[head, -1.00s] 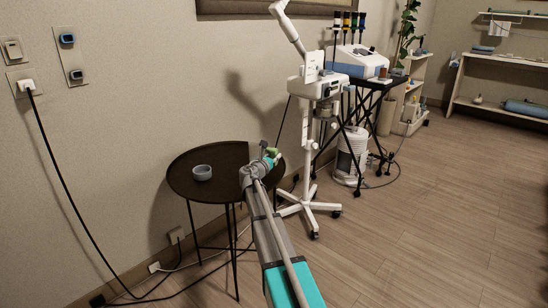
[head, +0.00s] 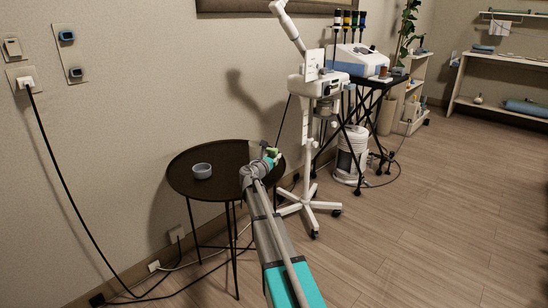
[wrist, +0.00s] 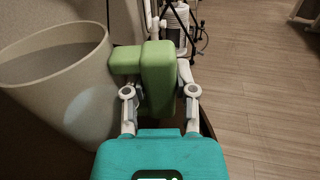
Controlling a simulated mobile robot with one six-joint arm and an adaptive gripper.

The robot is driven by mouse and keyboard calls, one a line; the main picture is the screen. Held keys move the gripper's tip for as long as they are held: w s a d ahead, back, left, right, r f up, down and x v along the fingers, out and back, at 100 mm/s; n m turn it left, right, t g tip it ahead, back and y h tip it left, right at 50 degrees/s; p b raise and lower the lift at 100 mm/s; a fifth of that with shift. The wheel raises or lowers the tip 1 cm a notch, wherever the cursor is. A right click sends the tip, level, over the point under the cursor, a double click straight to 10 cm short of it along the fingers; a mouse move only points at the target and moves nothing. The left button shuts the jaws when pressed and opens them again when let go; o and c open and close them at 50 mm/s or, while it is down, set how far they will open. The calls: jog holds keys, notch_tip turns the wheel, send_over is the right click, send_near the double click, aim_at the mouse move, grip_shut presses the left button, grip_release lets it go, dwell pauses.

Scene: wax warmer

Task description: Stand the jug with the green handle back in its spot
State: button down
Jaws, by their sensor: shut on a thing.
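The jug (wrist: 65,85) is pale cream, with a wide open mouth facing up in the wrist view. Its green handle (wrist: 158,75) sits between the fingers of my gripper (wrist: 160,100), which is shut on it. In the head view the jug (head: 256,149) shows small above the right part of the round black table (head: 222,163), partly hidden by my wrist. The green handle (head: 271,152) is at its right side. I cannot tell whether the jug's base touches the table.
A small grey bowl (head: 202,171) stands on the table's left part. A white wheeled steamer stand (head: 307,150) is close to the right of the table. A black trolley (head: 372,85) with a white machine is behind it. Cables (head: 150,296) lie on the floor at left.

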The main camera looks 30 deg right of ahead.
jog(key=shift+c, duration=1.7)
grip_release()
jog(key=shift+s+a, duration=0.15)
jog(key=shift+s+a, duration=0.2)
jog(key=shift+a, duration=0.1)
jog(key=shift+s+a, duration=0.4)
jog(key=shift+a, duration=0.15)
jog(key=shift+v, duration=1.1)
jog(key=shift+s+a, duration=0.15)
jog(key=shift+a, duration=0.1)
jog(key=shift+v, duration=1.1)
